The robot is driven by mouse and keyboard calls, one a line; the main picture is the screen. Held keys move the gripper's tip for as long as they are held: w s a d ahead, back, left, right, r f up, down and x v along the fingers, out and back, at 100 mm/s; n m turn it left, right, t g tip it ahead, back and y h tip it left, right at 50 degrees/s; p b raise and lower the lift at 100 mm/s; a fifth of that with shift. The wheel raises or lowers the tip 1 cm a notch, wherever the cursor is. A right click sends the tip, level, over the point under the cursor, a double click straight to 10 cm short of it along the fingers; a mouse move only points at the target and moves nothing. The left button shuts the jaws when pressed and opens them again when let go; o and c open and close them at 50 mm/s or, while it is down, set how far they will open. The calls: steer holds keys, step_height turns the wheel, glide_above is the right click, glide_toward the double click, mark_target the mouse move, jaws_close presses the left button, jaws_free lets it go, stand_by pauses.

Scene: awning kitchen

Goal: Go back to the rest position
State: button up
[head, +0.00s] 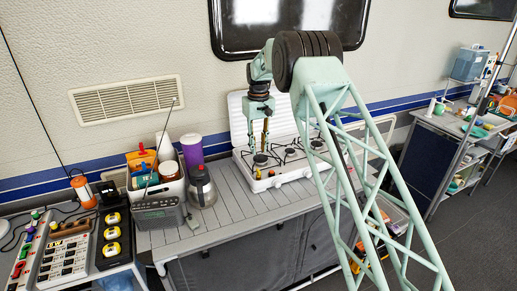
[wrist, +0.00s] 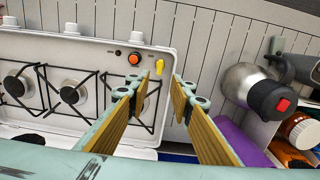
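My gripper (head: 258,151) points down over the left end of the white camping stove (head: 291,172) in the head view. In the wrist view its two fingers (wrist: 157,92) stand apart with nothing between them. Below them are the stove's right edge and a burner. I cannot tell from these views how high the fingertips are above the stove.
A grey radio (head: 158,213) and a white caddy (head: 162,188) are farther left. The slatted tabletop (head: 240,205) is bare in front. The stove's raised lid (head: 238,118) is behind the gripper.

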steer(key=s+d+r+m+b, duration=0.1)
steer(key=s+d+r, duration=0.45)
steer(key=r, duration=0.25)
steer(key=s+d+r+t+b, duration=0.1)
steer(key=s+d+r, duration=0.3)
steer(key=s+r, duration=0.4)
steer(key=s+d+r+m+b, duration=0.1)
steer(key=s+d+r, duration=0.4)
steer(key=r, duration=0.4)
steer(key=s+d+r+m, duration=0.1)
steer(key=s+d+r, duration=0.2)
steer(key=s, duration=0.4)
steer(key=s+d+r+t+b, duration=0.1)
steer(key=s+d+r, duration=0.1)
steer(key=s, duration=0.5)
steer(key=s+d+r+m, duration=0.1)
steer(key=s+d+r, duration=0.2)
steer(key=s, duration=0.4)
steer(key=s+d+f+b, duration=0.1)
steer(key=s+d+f, duration=0.1)
steer(key=s, duration=0.9)
steer(key=s+d+f+m+t+b, duration=0.1)
steer(key=s+f, duration=0.3)
steer(key=s, duration=0.8)
steer(key=s+d+f+m+t+b, duration=0.1)
steer(key=s+d+f, duration=0.2)
steer(key=s, duration=0.8)
steer(key=shift+s+d, duration=0.2)
steer(key=shift+d, duration=0.2)
steer(key=shift+o, duration=0.2)
